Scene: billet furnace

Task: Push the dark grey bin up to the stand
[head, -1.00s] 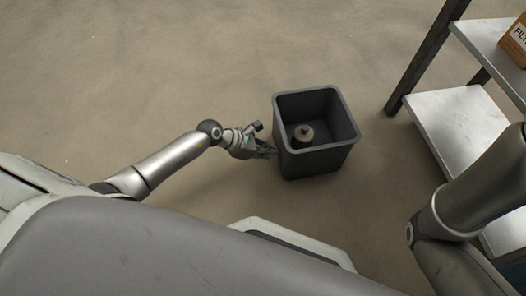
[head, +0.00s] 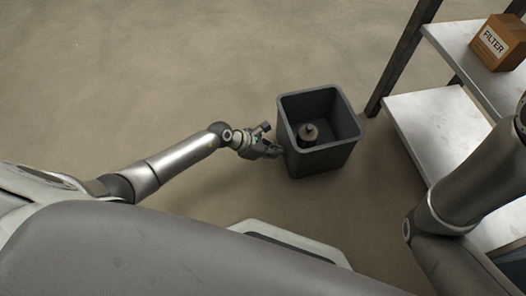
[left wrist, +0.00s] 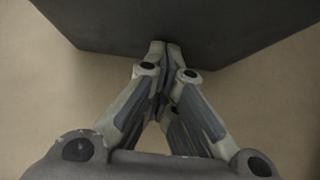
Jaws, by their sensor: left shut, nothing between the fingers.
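The dark grey bin (head: 320,158) stands upright on the floor in the middle of the head view, with a small dark object with a tan rim (head: 308,133) inside it. The stand (head: 440,125), a metal shelf unit with dark posts, is to the right, with a narrow floor gap between its near post and the bin. My left gripper (head: 279,152) is shut and empty, its fingertips at the bin's left side. In the left wrist view the closed fingertips (left wrist: 165,46) meet the dark bin wall (left wrist: 190,22); contact looks likely. My right gripper is out of view.
A cardboard box marked FILTER (head: 497,42) sits on the stand's upper shelf. My right arm shows at the lower right, in front of the stand. The floor (head: 150,70) left of and behind the bin is clear.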

